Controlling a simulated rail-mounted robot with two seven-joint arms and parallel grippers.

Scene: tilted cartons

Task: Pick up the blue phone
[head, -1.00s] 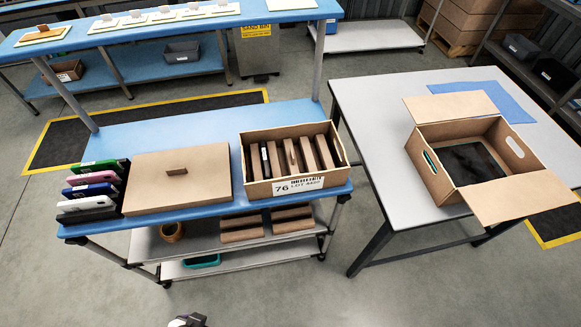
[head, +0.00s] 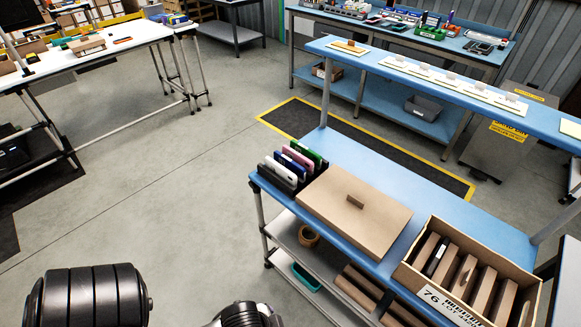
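The blue phone (head: 290,162) stands on edge in a row of phones at the left end of the blue bench. It is between a white phone (head: 281,169) and a pink phone (head: 298,156), so mostly its upper edge and part of its end show. A green phone (head: 309,153) stands behind the pink one, and a dark holder or phone is at the front of the row. Neither of my grippers is in view. Only dark rounded parts of my arms show along the bottom edge.
A flat brown box with a knob (head: 354,215) lies right of the phones. An open carton labelled 76 (head: 463,270) with brown dividers stands further right. A raised blue shelf (head: 440,85) runs behind the bench. The floor left of the bench is clear.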

